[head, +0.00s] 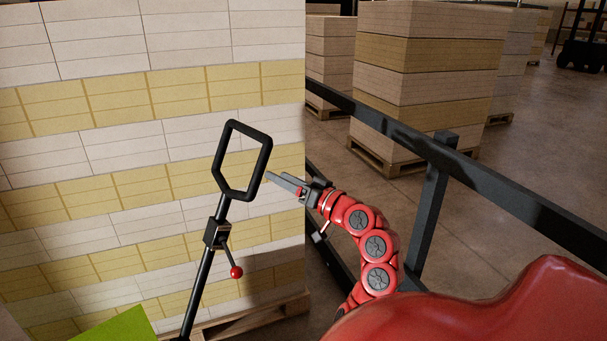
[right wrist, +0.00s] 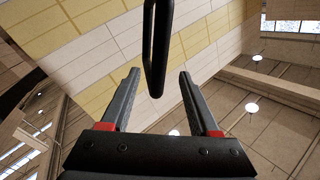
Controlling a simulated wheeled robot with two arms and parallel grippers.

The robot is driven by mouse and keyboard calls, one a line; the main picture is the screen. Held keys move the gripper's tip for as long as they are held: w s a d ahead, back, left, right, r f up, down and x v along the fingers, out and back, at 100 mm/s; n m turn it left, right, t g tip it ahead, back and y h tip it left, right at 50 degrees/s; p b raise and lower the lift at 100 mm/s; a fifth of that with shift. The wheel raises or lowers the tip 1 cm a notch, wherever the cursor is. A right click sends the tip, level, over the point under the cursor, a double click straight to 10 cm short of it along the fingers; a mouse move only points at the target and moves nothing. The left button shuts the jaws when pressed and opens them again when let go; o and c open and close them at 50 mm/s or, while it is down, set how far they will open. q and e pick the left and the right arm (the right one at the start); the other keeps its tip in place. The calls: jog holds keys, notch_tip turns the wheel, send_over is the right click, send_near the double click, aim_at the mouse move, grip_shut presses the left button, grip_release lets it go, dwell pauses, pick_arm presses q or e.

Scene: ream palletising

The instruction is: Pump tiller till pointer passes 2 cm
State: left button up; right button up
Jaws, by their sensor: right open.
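The tiller (head: 207,270) is a black shaft with a closed loop handle (head: 264,165) at the top and a small lever with a red knob (head: 236,272) below the loop. It stands tilted in front of the stacked reams. My right gripper (head: 270,178) is just right of the loop's lower right side, its fingers pointing toward it. In the right wrist view, the open, empty fingers (right wrist: 158,85) have a black bar of the handle (right wrist: 155,60) ahead and between them. I cannot tell if they touch it. My left gripper is not in view. No pointer or scale shows.
A tall stack of white and yellow reams (head: 110,150) on a wooden pallet (head: 250,318) fills the left. A dark rail (head: 470,180) runs behind my right arm. More palletised stacks (head: 425,80) stand beyond it. A green panel (head: 118,326) shows at the lower left.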

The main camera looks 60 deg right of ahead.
jog(key=s, duration=0.6)
jog(key=shift+s+a+f, duration=0.25)
jog(key=shift+s+f, duration=0.05)
jog(key=shift+s, duration=0.1)
